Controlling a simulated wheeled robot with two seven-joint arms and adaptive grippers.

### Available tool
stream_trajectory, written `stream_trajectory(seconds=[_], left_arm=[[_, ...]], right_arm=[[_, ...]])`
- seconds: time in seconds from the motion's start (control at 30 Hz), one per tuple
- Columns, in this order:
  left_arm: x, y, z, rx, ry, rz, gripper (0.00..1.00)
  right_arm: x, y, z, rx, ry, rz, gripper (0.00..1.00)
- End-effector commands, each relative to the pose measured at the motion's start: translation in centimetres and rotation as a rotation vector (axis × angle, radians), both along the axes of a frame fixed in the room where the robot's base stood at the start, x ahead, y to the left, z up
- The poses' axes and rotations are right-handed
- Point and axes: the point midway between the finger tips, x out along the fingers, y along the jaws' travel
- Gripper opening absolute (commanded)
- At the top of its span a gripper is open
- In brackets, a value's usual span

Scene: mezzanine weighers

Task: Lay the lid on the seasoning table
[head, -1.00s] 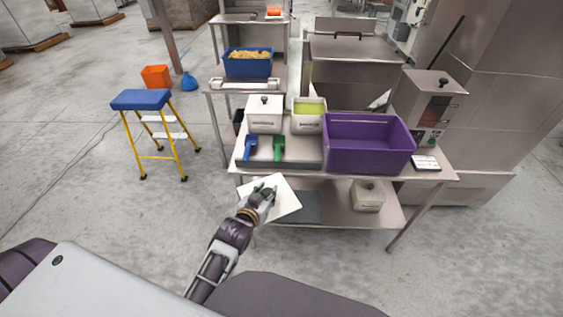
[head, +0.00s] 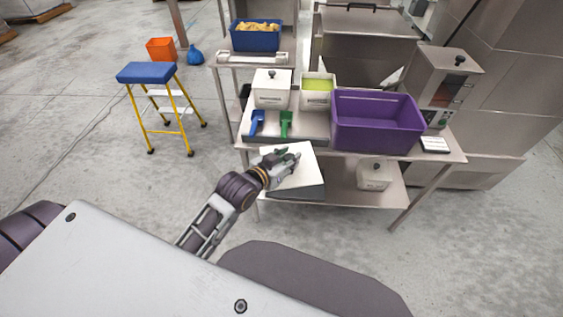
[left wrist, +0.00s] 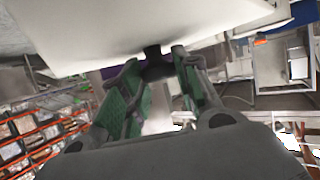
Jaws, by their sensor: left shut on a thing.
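My left gripper (head: 284,160) is shut on a flat white lid (head: 304,170), just in front of the front edge of the steel seasoning table (head: 440,154). In the left wrist view, the lid's pale underside or face (left wrist: 120,30) fills the top, and the green-padded fingers (left wrist: 152,72) close around its dark knob. On the table stand a white tub with a knobbed lid (head: 272,92), an open tub of yellow-green seasoning (head: 317,98) and a purple crate (head: 374,127). My right gripper is not in view.
Blue (head: 257,122) and green (head: 286,124) scoops lie on a dark mat near the front edge. A lidded tub (head: 374,175) stands on the lower shelf. A small scale-like device (head: 435,144) sits at right. A blue-topped step stool (head: 147,73) stands at left.

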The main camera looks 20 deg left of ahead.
Motion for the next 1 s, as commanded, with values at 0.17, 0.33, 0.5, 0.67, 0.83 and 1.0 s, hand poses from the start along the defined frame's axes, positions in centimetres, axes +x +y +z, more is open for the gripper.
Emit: stream_trajectory(seconds=[0.17, 0.33, 0.5, 0.67, 0.83, 1.0], left_arm=[[-0.1, -1.4, 2.1, 0.004, -0.004, -0.066, 0.07], [-0.1, -2.7, 4.2, 0.003, -0.005, -0.128, 0.07], [-0.2, -3.9, 5.8, 0.002, -0.004, -0.184, 0.07], [-0.3, -5.0, 7.3, 0.002, -0.005, -0.232, 0.07], [-0.3, -5.9, 8.7, 0.003, -0.004, -0.278, 0.07], [-0.4, -6.9, 10.0, 0.003, -0.003, -0.322, 0.07]], right_arm=[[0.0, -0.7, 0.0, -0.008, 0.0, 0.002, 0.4], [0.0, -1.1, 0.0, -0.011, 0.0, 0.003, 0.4], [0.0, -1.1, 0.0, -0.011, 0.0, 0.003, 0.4], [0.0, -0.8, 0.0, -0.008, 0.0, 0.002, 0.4], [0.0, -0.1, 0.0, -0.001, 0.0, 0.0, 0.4], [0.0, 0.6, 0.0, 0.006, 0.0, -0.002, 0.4]])
